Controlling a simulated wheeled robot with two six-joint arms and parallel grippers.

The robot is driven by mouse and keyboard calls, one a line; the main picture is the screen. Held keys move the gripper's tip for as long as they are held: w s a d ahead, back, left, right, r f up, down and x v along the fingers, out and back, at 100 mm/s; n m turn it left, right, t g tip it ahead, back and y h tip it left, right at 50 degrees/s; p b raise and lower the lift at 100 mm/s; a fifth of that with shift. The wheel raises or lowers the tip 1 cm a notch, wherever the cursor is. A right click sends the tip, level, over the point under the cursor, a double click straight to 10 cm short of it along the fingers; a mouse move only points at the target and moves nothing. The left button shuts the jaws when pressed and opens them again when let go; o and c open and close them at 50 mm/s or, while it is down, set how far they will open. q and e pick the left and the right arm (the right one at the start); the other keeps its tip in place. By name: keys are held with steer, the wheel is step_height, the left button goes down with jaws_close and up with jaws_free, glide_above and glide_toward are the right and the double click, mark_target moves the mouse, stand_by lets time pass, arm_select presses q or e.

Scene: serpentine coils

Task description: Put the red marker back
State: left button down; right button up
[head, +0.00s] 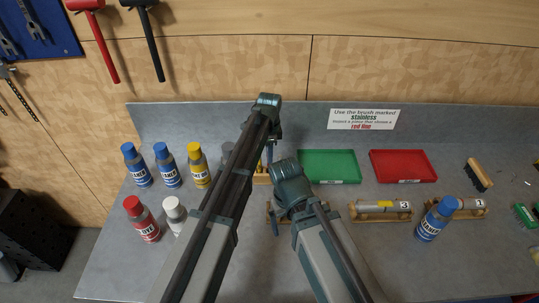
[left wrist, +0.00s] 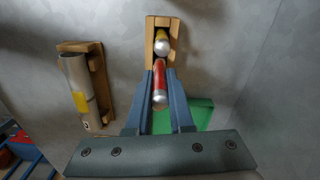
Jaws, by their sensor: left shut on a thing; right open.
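The red marker (left wrist: 158,84) stands between the fingers of my left gripper (left wrist: 159,75) in the left wrist view, its silver end toward the camera. My left gripper is shut on it. The wooden holder (left wrist: 150,55) is just beyond the fingertips, with a yellow marker (left wrist: 162,36) in it. The red marker overlaps the holder's near end; I cannot tell whether it is inside a slot. In the head view the holder (head: 262,180) is mostly behind my arms, near my left gripper (head: 271,150). My right gripper (head: 274,222) is open, lower down, partly hidden by its arm.
A green tray (head: 328,180) and a red tray (head: 403,180) lie right of the holder. Metal tubes sit in wooden cradles (head: 380,217) in front. Several blue, yellow, red and white bottles (head: 147,232) stand left; one blue bottle (head: 434,222) stands right. A brush (head: 478,175) lies far right.

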mark_target(270, 167)
arm_select(q)
steer(key=shift+f+b, duration=1.4)
steer(key=shift+f, duration=0.2)
steer(key=shift+f+b, duration=0.4)
steer(key=shift+b, duration=0.05)
steer(key=c, duration=0.7)
jaws_free()
step_height(270, 167, up, 14)
steer(key=p, duration=1.4)
steer(key=shift+a+f, duration=0.1)
